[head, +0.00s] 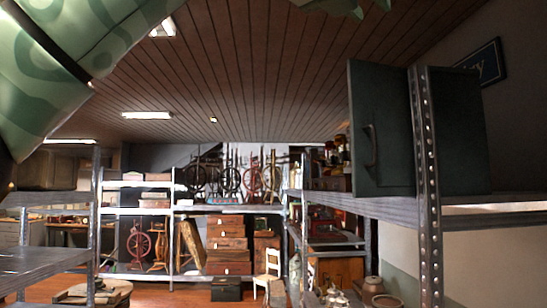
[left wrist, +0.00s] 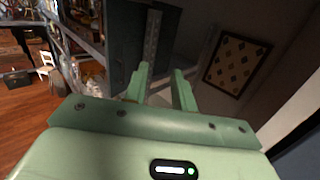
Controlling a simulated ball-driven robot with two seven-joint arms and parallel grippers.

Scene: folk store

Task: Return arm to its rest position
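My left gripper (left wrist: 161,76) shows in the left wrist view as two green fingers with a clear gap between them. It is open, and nothing is seen between the fingers. In the head view my patterned green left arm is raised across the upper left corner. A small green piece of mine also shows at the top edge of the head view, right of the middle; I cannot tell which part it is. My right gripper is not clearly seen in either view.
A metal shelf (head: 376,208) with a dark green cabinet (head: 385,130) stands close on the right. Another shelf (head: 40,268) is at the lower left. Further back are wooden drawers (head: 228,240) and a white chair (head: 268,266). A framed panel (left wrist: 237,62) hangs beyond the left gripper.

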